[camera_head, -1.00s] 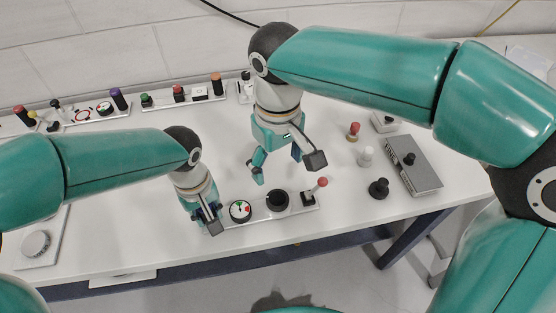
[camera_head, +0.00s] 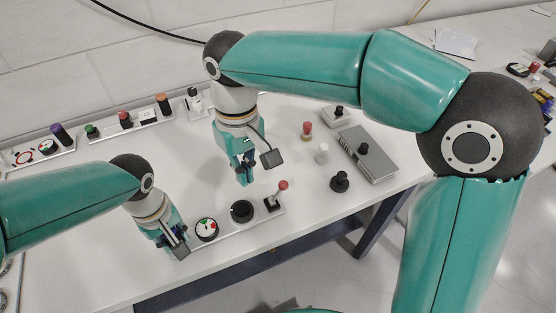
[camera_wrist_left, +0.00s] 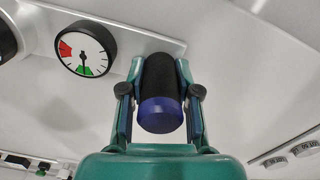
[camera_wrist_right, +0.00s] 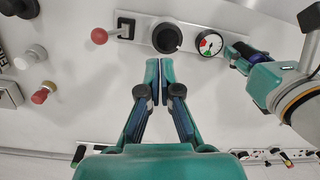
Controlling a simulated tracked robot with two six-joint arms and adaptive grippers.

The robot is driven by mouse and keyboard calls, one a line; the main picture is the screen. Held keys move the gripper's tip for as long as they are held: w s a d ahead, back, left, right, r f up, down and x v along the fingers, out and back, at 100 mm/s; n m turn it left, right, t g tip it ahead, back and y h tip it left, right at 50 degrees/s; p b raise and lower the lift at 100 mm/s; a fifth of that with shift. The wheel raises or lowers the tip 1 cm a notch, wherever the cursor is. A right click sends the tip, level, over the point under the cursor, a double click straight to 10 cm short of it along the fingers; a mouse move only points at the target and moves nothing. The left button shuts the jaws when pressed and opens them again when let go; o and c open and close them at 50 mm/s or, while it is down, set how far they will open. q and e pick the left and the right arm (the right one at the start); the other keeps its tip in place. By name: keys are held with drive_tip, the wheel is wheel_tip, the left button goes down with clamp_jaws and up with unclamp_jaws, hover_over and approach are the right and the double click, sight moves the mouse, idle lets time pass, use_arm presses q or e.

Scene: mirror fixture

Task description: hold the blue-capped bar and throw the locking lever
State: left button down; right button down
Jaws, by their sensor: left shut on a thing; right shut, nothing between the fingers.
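The blue-capped bar (camera_wrist_left: 160,90) is black with a blue end in the left wrist view. My left gripper (camera_wrist_left: 160,88) is shut around it, with a finger on each side. In the head view my left gripper (camera_head: 180,250) is at the left end of a pale panel (camera_head: 222,237) and mostly hides the bar. The lever (camera_head: 278,193) with a red knob tilts at the panel's right end; it also shows in the right wrist view (camera_wrist_right: 112,36). My right gripper (camera_head: 243,182) is shut and empty, behind the panel and apart from the lever (camera_wrist_right: 160,62).
On the panel are a gauge (camera_head: 206,229) and a black round knob (camera_head: 242,211) between bar and lever. A black knob (camera_head: 340,181), white knob (camera_head: 322,153), red knob (camera_head: 307,131) and grey box (camera_head: 368,154) stand to the right. Several coloured knobs line the back.

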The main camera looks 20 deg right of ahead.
use_arm(q)
drive_tip(key=shift+s+f, duration=0.15)
drive_tip(key=shift+f, duration=0.1)
use_arm(e)
drive_tip(key=w+d+f+m+y, duration=0.1)
drive_tip(key=d+f+m+y, duration=0.2)
drive_tip(key=d+m+y, duration=0.3)
drive_tip(key=w+d+f+m+g+y, duration=0.1)
drive_tip(key=d+m+y, duration=0.5)
drive_tip(key=d+m, duration=0.6)
drive_tip(key=w+d+f, duration=0.1)
drive_tip(key=d, duration=0.6)
drive_tip(key=shift+f, duration=0.4)
drive_tip(key=shift+a, duration=0.15)
approach(280, 192)
drive_tip(key=f, duration=0.4)
drive_tip(key=shift+w+a+f, duration=0.1)
drive_tip(key=shift+w+a, duration=0.05)
drive_tip(key=shift+w, duration=0.15)
drive_tip(key=shift+s+a+r, duration=0.1)
drive_tip(key=shift+a+r, duration=0.15)
drive_tip(key=shift+a, duration=0.3)
drive_tip(key=shift+s+a+r, duration=0.1)
drive_tip(key=shift+a+r, duration=0.15)
drive_tip(key=shift+a, duration=0.35)
drive_tip(key=shift+s+a+r, duration=0.15)
drive_tip(key=shift+a+r, duration=0.05)
drive_tip(key=shift+a, duration=0.4)
